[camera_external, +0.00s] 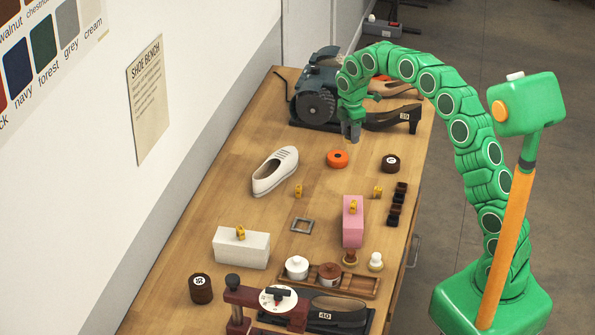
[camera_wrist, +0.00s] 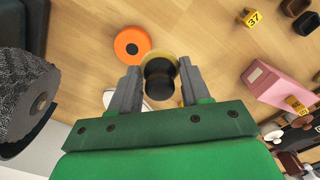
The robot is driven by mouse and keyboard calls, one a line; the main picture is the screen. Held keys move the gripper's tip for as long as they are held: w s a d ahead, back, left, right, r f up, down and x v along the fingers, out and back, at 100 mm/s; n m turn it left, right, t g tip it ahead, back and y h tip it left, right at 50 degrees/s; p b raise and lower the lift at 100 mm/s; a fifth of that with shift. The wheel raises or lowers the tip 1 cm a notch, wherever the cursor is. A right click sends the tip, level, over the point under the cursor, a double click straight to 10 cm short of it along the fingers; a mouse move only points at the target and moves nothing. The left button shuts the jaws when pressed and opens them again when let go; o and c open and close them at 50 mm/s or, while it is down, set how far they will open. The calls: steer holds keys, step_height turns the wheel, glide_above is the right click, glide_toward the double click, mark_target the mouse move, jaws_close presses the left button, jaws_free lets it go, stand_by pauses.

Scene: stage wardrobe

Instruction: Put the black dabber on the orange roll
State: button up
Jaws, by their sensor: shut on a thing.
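The orange roll (camera_external: 337,158) lies flat on the bench, a ring with a dark centre; it also shows at the upper left of the wrist view (camera_wrist: 121,45). My gripper (camera_external: 351,134) is above the bench, a little beyond and to the right of the roll in the external view. In the wrist view its fingers (camera_wrist: 160,68) are closed around the black dabber (camera_wrist: 159,84), which has a black top and a yellowish rim. The dabber appears beside the roll there, not over its centre. In the external view I cannot make out the dabber at the fingers.
A grey grinding machine (camera_external: 316,100) and a dark shoe form (camera_external: 393,119) stand near the gripper. A white shoe (camera_external: 275,171) lies left of the roll, a dark roll (camera_external: 390,163) to its right. A pink box (camera_external: 353,228) and white box (camera_external: 241,250) stand nearer.

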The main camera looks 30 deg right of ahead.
glide_above(335, 156)
steer(key=shift+s+a+f, duration=0.1)
steer(key=shift+s+f, duration=0.05)
steer(key=shift+f, duration=4.5)
steer(key=o, duration=1)
steer(key=shift+f, duration=0.1)
